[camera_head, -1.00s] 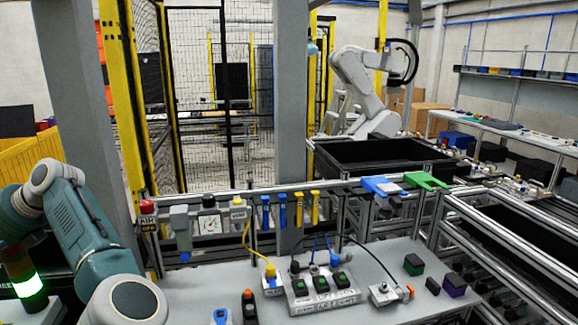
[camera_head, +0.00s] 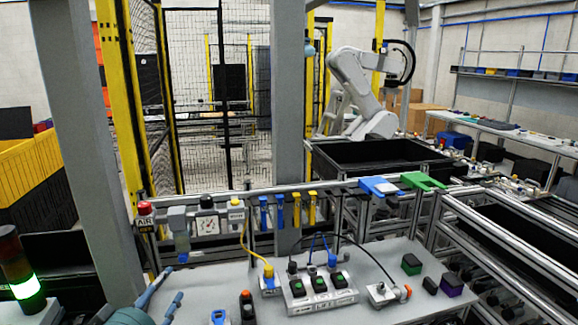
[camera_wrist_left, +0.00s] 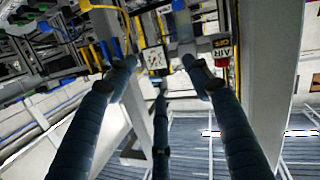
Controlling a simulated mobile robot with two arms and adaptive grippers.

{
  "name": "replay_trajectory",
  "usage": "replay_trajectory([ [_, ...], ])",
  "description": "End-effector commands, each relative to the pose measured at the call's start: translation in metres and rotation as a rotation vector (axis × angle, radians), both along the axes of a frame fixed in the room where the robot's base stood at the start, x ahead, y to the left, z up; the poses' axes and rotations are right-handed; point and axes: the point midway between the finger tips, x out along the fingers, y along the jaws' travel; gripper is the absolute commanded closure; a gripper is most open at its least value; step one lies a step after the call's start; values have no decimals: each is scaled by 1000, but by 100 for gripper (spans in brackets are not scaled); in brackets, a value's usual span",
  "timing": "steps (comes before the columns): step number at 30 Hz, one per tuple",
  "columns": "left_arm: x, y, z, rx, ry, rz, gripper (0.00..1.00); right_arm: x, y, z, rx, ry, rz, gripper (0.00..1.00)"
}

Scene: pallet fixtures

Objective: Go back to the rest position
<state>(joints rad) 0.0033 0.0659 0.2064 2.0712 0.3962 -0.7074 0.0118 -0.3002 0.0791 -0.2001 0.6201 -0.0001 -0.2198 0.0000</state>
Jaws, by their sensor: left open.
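My left gripper (camera_head: 177,281) shows at the bottom left of the head view, at the left edge of the grey worktable (camera_head: 385,268). Its blue-grey fingers are spread and nothing is between them. In the left wrist view the open fingers (camera_wrist_left: 158,66) point toward the rail with the gauge (camera_wrist_left: 154,60). Most of my left arm is below the frame. My right gripper is not in either view.
The gauge (camera_head: 207,226) and the AIR sign (camera_head: 145,222) hang on the rail behind the table. A switch box (camera_head: 320,292) with cables stands on the table. A grey post (camera_head: 90,150) rises at left. A lit signal lamp (camera_head: 25,288) stands at far left.

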Motion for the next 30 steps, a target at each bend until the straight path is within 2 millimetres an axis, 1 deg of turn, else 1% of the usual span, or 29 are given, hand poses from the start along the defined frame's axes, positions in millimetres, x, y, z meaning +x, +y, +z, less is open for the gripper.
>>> replay_trajectory([
  [1,-21,-16,-32,43,98,-35,50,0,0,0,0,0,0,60],
  [2,-34,-25,-50,66,155,-55,50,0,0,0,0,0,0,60],
  [3,-52,-35,-73,96,231,-80,50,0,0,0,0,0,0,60],
  [5,-83,-49,-104,142,344,-116,50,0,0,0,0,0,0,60],
  [6,-105,-56,-124,170,418,-139,50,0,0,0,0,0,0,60],
  [8,-138,-65,-148,209,521,-168,50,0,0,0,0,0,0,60],
  [9,-158,-70,-161,230,581,-185,50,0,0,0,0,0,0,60],
  [12,-203,-77,-185,272,707,-217,50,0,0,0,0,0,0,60],
  [15,-241,-81,-200,305,807,-242,50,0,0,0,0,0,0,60],
  [17,-262,-83,-207,321,862,-256,50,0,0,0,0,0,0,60],
  [18,-276,-83,-211,331,896,-262,50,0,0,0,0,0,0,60],
  [20,-295,-84,-216,345,944,-274,50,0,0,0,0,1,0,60],
  [25,-349,-85,-223,381,1076,-301,50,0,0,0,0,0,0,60],
  [27,-341,-85,-251,380,1081,-300,50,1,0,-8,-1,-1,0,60],
  [29,-338,-86,-269,379,1087,-302,50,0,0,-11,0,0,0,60],
  [30,-336,-86,-282,379,1089,-303,50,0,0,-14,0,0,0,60],
])
